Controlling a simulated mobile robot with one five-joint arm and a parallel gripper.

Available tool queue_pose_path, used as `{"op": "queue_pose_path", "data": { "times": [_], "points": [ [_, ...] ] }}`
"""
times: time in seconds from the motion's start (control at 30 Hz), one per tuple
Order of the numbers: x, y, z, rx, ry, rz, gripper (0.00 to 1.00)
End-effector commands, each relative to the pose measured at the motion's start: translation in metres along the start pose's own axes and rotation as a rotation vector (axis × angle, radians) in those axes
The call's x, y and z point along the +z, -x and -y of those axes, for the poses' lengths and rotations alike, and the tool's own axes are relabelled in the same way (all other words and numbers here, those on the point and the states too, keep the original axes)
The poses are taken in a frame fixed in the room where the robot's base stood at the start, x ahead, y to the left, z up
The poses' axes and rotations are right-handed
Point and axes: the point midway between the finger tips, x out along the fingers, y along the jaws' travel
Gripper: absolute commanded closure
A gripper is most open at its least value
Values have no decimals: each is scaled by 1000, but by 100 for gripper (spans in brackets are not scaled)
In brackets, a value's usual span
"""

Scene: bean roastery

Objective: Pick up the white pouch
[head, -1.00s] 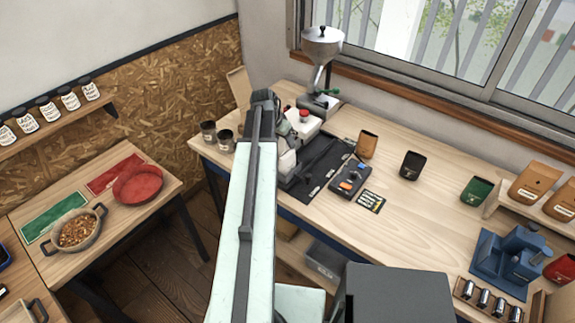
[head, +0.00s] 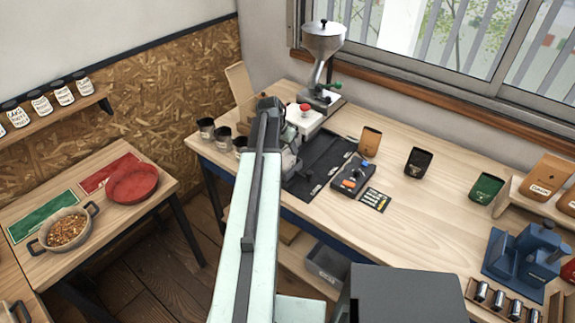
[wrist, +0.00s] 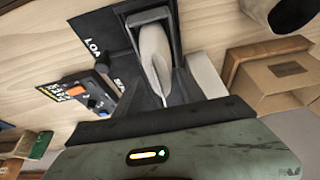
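The white pouch (wrist: 155,52) shows pale and narrow in the middle of the wrist view, above a black mat (wrist: 92,28) with white lettering. In the wrist view my gripper (wrist: 155,58) has dark parts beyond the pouch and on its near side, so the pouch lies between them. Whether they touch it I cannot tell. In the head view my gripper is above the left part of the long table, and my arm hides most of the area around the pouch.
A white device with a red knob (head: 305,108) and a grinder with a metal hopper (head: 322,42) stand behind. A small control box (head: 352,175) sits right of the mat. Dark cups (head: 206,128) stand on the left. Dark (head: 418,162) and green (head: 486,187) pouches stand farther right.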

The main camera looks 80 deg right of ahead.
Motion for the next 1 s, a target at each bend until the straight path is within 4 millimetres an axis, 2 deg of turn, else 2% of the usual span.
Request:
{"op": "queue_pose_path", "data": {
  "times": [0.03,0.13,0.17,0.47,0.63,0.77,1.0],
  "points": [
    [0,0,0,0,0,0,70],
    [0,0,0,0,0,0,98],
    [0,0,0,0,0,0,100],
    [0,0,0,0,0,0,100],
    [-5,10,0,1,-1,0,100],
    [-13,30,-1,1,-1,0,100],
    [-33,78,-1,1,-1,0,100]
  ]
}}
